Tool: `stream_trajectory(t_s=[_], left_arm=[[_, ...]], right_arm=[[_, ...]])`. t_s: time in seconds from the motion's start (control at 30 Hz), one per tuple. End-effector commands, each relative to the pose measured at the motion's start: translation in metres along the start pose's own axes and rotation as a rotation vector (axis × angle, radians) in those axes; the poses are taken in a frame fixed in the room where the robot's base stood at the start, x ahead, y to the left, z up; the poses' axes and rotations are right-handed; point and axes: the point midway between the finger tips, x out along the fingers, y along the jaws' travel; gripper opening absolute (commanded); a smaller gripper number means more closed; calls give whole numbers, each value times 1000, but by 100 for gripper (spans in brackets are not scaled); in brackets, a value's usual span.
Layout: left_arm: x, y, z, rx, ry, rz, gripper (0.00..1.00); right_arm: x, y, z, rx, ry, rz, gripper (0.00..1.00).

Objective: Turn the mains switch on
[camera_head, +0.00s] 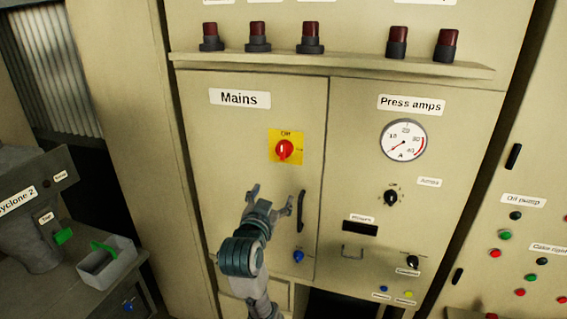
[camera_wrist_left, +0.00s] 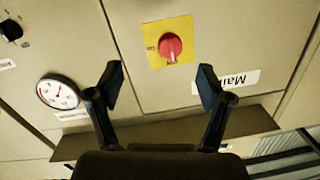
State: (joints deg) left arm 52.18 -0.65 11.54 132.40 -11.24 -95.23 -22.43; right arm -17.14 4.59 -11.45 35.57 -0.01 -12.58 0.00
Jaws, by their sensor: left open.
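The mains switch is a red rotary knob (camera_head: 285,150) on a yellow plate (camera_head: 273,136), on the cabinet door under the "Mains" label (camera_head: 239,98). The plate reads "Off" at its top; smaller print at its right is hard to read. My left gripper (camera_head: 268,198) is open and empty, below the knob and apart from it in the head view. In the left wrist view the knob (camera_wrist_left: 171,45) shows beyond and between the two open fingers (camera_wrist_left: 161,84), with nothing between them. My right gripper is in neither view.
A black door handle (camera_head: 300,211) and a blue knob (camera_head: 298,256) sit close to the right of my left gripper. A ledge (camera_head: 330,62) with several dark red lamps juts out above. The press amps gauge (camera_head: 403,140) is on the neighbouring door.

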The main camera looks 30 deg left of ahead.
Motion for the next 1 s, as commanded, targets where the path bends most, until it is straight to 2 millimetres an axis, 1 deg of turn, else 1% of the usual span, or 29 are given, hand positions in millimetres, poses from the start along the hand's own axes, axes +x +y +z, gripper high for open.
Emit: stream_trajectory(t_s=[0.03, 0.1, 0.17, 0.27, 0.37, 0.47, 0.8, 0.9, 1.0], left_arm=[[-4, -7, -16, -12, 27, -10, 79], [-7, -14, -29, -20, 49, -20, 79], [-7, -18, -34, -23, 57, -25, 79], [0, -19, -37, -23, 59, -26, 79], [16, -18, -37, -22, 56, -24, 79], [38, -19, -38, -23, 55, -25, 79], [118, -22, -44, -24, 57, -24, 79], [136, -22, -45, -24, 57, -24, 79], [150, -23, -46, -24, 60, -25, 79]], right_arm=[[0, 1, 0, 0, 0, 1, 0], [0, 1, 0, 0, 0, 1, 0], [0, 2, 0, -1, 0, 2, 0], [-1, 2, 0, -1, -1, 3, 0], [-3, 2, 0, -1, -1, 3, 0], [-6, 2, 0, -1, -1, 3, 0], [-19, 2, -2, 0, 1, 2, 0], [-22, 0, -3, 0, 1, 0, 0], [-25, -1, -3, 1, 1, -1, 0]])
